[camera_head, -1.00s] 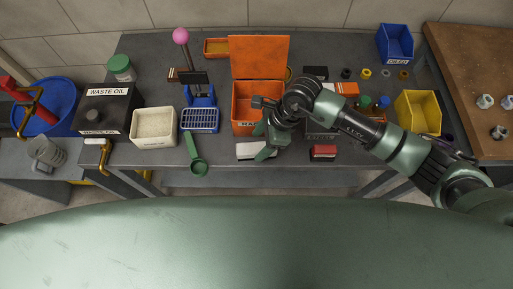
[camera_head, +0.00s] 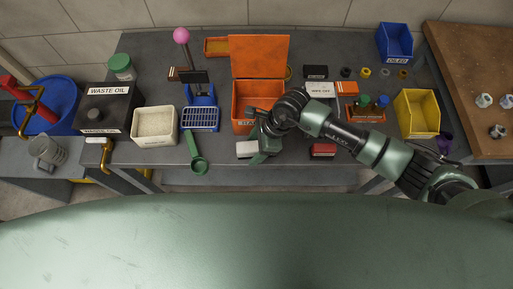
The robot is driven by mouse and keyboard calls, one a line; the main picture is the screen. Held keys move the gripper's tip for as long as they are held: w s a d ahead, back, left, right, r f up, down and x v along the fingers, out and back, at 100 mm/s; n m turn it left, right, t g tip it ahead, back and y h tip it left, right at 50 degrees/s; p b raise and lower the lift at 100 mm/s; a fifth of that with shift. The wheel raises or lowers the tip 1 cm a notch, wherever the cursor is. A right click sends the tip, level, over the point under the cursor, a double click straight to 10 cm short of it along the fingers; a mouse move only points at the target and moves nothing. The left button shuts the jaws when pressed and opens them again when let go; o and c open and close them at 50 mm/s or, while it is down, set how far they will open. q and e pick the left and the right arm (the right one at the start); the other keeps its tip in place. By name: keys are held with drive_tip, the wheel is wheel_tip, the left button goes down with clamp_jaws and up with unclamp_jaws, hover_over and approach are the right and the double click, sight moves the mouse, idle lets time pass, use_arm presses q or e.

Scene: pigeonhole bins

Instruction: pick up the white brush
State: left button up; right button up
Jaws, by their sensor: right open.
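The white brush, as I take it, is the pale block (camera_head: 246,149) lying on the front edge of the grey workbench, below the orange bin. Its right end is partly hidden by my right gripper (camera_head: 259,146). The gripper is open, with its green fingers over and beside the brush's right end. I cannot tell whether they touch it. My left gripper is not in view.
A red block (camera_head: 323,150) lies to the right on the front edge. The open orange bin (camera_head: 243,127) stands just behind the gripper. A green scoop (camera_head: 198,164) lies to the left. A white box (camera_head: 319,89) and a yellow bin (camera_head: 416,118) stand further right.

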sight(254, 146)
drive_tip(key=shift+f, duration=0.15)
idle(0.3)
clamp_jaws()
drive_tip(key=shift+r+p, duration=0.3)
drive_tip(key=shift+r, duration=0.05)
wheel_tip(254, 146, up, 20)
drive_tip(key=b, duration=0.4)
drive_tip(key=shift+b, duration=0.4)
